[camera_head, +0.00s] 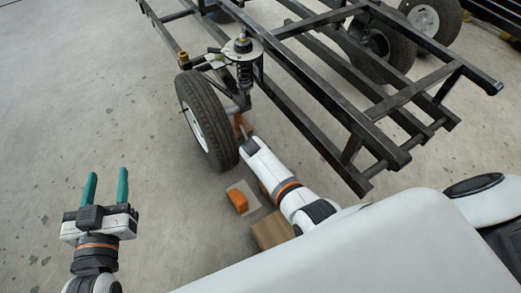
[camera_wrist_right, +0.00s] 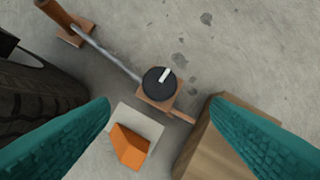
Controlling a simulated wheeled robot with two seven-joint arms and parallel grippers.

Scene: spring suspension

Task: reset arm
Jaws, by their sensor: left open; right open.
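My left gripper (camera_head: 106,188) is at the lower left of the head view, with two green fingers apart and nothing between them. It is over bare floor. My right arm reaches down beside the wheel in the head view, and its fingers are hidden there. In the right wrist view my right gripper (camera_wrist_right: 160,125) has its two green fingers wide apart and holds nothing. Beyond its fingertips are a black round knob (camera_wrist_right: 159,83) with a white mark on a brown base, a metal rod (camera_wrist_right: 108,54) and an orange block (camera_wrist_right: 129,146) on a pale plate.
A black tubular frame (camera_head: 300,62) with a spring suspension (camera_head: 244,68) and a tyre (camera_head: 207,118) stands close to my right arm. A wooden box (camera_wrist_right: 228,140) lies right of the orange block. Concrete floor at the left is clear.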

